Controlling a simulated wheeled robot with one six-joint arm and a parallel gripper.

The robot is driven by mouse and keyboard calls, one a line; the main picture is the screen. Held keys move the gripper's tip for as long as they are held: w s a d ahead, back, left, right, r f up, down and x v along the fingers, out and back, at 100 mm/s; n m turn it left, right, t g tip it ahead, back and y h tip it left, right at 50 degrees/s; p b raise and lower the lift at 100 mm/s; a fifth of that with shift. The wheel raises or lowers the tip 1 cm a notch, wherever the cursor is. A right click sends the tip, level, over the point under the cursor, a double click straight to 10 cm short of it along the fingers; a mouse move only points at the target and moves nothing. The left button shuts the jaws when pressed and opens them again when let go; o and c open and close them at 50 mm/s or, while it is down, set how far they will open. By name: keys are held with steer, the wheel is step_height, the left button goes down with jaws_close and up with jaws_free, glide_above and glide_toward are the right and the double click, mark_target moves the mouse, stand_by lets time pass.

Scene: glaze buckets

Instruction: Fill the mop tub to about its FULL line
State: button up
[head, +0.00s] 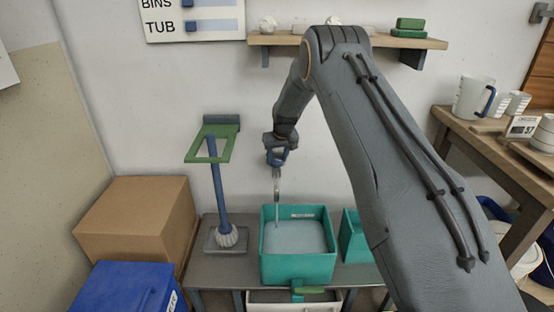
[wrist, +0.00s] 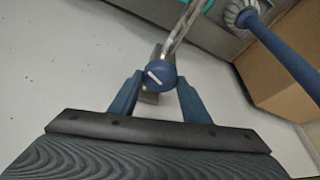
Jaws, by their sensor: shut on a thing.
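The teal tub (head: 268,262) stands on the grey bench below the tap. It holds pale liquid (head: 295,237) with a surface a little below the rim. A small label (head: 301,216) shows on its inner back wall; I cannot read a FULL line. My gripper (head: 279,153) is shut on the blue tap knob, and in the wrist view its fingers (wrist: 157,88) close around the round knob (wrist: 158,73) with its white mark. A silver spout (wrist: 180,32) runs from the tap. A thin pale column (head: 277,205) reaches down into the tub; I cannot tell where spout ends and stream begins.
A blue-handled brush (head: 220,190) stands left of the tub under a green bracket (head: 213,145). A cardboard box (head: 135,220) and blue bin (head: 125,290) are at left. Another teal container (head: 353,245) is right of the tub. A shelf (head: 400,41) hangs above.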

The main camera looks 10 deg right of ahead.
stand_by(0.3)
steer(key=o, duration=1)
steer(key=shift+o, duration=0.2)
steer(key=v, duration=0.7)
steer(key=shift+s+r, duration=0.2)
steer(key=shift+r, duration=0.15)
